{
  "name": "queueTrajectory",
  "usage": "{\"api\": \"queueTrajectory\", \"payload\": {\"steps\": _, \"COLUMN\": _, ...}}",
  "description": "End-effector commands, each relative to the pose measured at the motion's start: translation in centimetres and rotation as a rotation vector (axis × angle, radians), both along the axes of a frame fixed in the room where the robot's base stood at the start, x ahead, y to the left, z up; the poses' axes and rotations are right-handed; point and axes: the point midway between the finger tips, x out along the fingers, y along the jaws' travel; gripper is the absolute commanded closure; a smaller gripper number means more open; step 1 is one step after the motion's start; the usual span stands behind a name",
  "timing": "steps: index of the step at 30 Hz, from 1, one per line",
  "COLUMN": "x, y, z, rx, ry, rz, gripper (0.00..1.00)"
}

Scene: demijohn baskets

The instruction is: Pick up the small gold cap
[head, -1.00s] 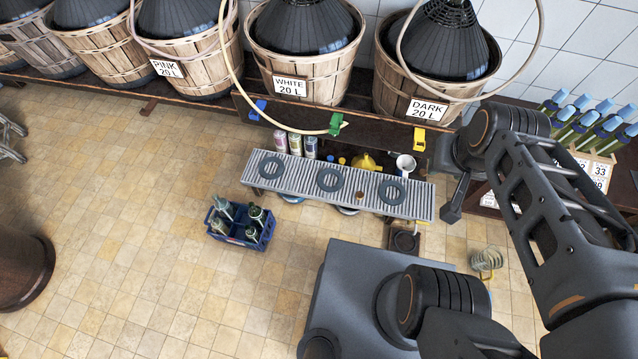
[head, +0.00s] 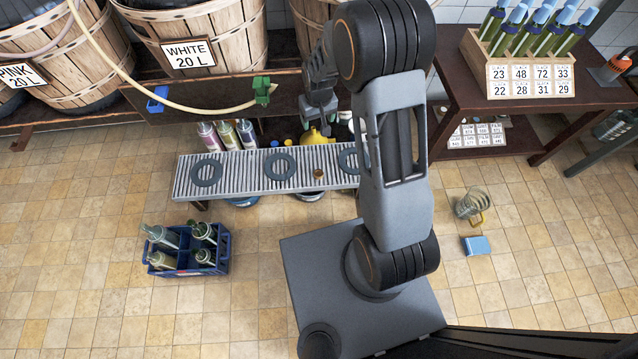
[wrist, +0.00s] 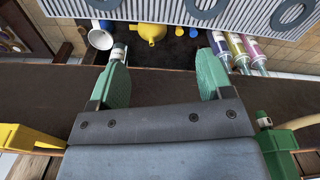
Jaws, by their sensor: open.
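The small gold cap (wrist: 179,31) appears to be the little yellow-gold disc on the dark lower shelf, between the yellow funnel (wrist: 152,28) and a small blue cap (wrist: 193,32) in the wrist view. In the head view it is tiny among the things behind the rack. My gripper (wrist: 166,70) has green finger pads, spread wide and empty. It is above the dark plank, apart from the cap. In the head view my arm reaches to the back of the slatted rack and hides part of it, and the fingertips are hard to make out.
The slatted rack (head: 230,178) with dark rings overhangs the lower shelf. Several bottles (wrist: 243,52) and a white mug (wrist: 100,38) flank the caps. A green clip (head: 262,90) holds a hose on the plank. A blue bottle crate (head: 188,262) stands on the otherwise open floor at left.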

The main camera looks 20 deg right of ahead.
Motion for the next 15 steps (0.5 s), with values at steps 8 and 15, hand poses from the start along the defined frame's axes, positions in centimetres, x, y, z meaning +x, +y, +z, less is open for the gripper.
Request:
{"api": "queueTrajectory", "payload": {"steps": 8, "x": 1.6, "y": -0.3, "z": -16.1, "rx": -0.003, "ry": 0.065, "rz": 0.017, "gripper": 0.27}}
{"api": "queueTrajectory", "payload": {"steps": 15, "x": 1.7, "y": -0.3, "z": -21.4, "rx": -0.003, "ry": 0.085, "rz": 0.023, "gripper": 0.27}}
